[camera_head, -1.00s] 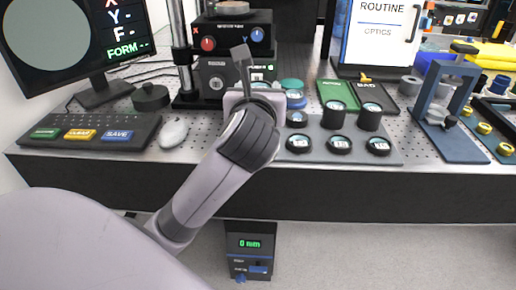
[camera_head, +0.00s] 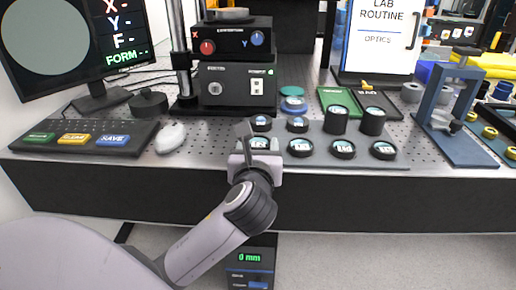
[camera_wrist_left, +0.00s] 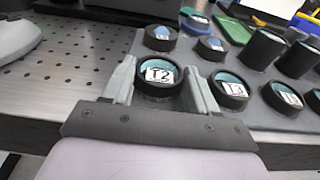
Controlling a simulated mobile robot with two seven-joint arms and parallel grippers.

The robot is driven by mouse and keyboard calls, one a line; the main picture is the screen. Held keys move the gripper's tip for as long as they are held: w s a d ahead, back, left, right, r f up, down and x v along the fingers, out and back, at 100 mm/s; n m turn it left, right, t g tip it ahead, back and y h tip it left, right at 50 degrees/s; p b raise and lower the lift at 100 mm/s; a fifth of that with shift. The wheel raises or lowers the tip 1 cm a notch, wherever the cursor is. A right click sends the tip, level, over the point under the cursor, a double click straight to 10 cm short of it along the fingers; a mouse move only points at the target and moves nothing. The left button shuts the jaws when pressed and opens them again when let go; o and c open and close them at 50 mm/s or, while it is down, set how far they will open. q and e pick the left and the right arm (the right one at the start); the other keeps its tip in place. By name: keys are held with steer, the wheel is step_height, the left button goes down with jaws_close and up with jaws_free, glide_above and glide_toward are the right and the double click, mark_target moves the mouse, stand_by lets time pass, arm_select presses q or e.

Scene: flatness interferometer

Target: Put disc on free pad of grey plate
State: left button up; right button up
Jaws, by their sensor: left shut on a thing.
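My left gripper (camera_head: 258,143) is at the front left of the grey plate (camera_head: 318,134). Its fingers are shut on the black-rimmed disc marked T2 (camera_wrist_left: 160,75), whose label shows between them in the left wrist view. I cannot tell whether this disc rests on the plate or hangs just above it. To its right stands a disc marked T3 (camera_wrist_left: 231,88), with more labelled discs (camera_head: 343,149) along the front row. Two low blue-topped discs (camera_head: 297,124) and two tall dark cylinders (camera_head: 336,120) stand in the back row. No bare pad is clearly visible. My right gripper is out of view.
A green tray (camera_head: 340,100) and a blue frame stand (camera_head: 440,110) lie to the right. A mouse (camera_head: 170,137) and keyboard (camera_head: 85,140) are left, with perforated tabletop between.

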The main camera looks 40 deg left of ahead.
arm_select(q)
steer(key=shift+f, duration=0.1)
steer(key=o, duration=1.1)
